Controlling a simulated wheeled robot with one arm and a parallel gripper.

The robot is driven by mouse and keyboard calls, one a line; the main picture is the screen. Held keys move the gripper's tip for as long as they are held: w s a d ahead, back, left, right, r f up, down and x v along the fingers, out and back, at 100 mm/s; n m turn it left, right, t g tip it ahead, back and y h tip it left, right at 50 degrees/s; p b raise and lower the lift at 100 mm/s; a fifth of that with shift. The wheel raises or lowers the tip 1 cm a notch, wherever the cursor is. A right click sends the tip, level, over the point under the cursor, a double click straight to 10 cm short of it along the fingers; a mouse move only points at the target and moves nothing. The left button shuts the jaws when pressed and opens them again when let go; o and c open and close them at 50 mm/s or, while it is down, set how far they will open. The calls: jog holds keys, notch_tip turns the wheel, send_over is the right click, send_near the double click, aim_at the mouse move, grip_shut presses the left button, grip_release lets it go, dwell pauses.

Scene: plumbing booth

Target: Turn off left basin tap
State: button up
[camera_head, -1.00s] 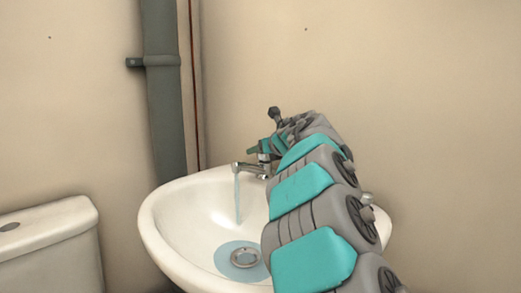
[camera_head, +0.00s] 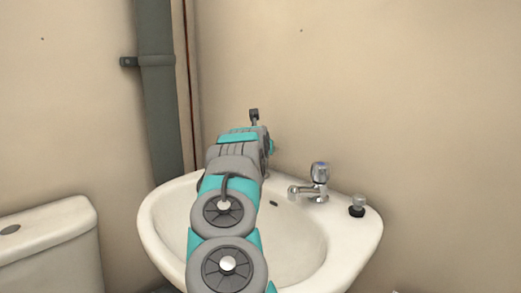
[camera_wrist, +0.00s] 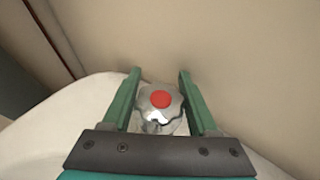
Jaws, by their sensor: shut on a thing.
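The left basin tap has a chrome, lobed handle with a red cap (camera_wrist: 160,100); it shows in the wrist view. My gripper (camera_wrist: 160,80) has its two green fingers on either side of this handle and is shut on it. In the head view my arm hides the left tap, its spout and my fingertips. The white basin (camera_head: 368,240) shows around the arm. The arm also covers the drain and the place of the water stream, so I cannot tell whether water runs.
The right tap (camera_head: 318,182), with a blue mark on its handle, stands clear of my arm. A small dark plug with a grey top (camera_head: 358,205) sits on the right rim. A toilet cistern (camera_head: 48,240) is at left and a grey pipe (camera_head: 158,100) runs up the wall behind.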

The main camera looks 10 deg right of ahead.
jog(key=shift+r+m, duration=0.1)
jog(key=shift+m, duration=0.2)
jog(key=shift+s+d+m+g+h, duration=0.1)
jog(key=shift+d+m+g+h, duration=0.15)
jog(key=shift+m+g+h, duration=0.65)
jog(key=shift+s+d+m+h, duration=0.1)
jog(key=shift+m+h, duration=0.4)
jog(key=shift+h, duration=0.3)
jog(key=o, duration=1.4)
jog(key=shift+b+v, duration=0.7)
jog(key=shift+v, duration=3.15)
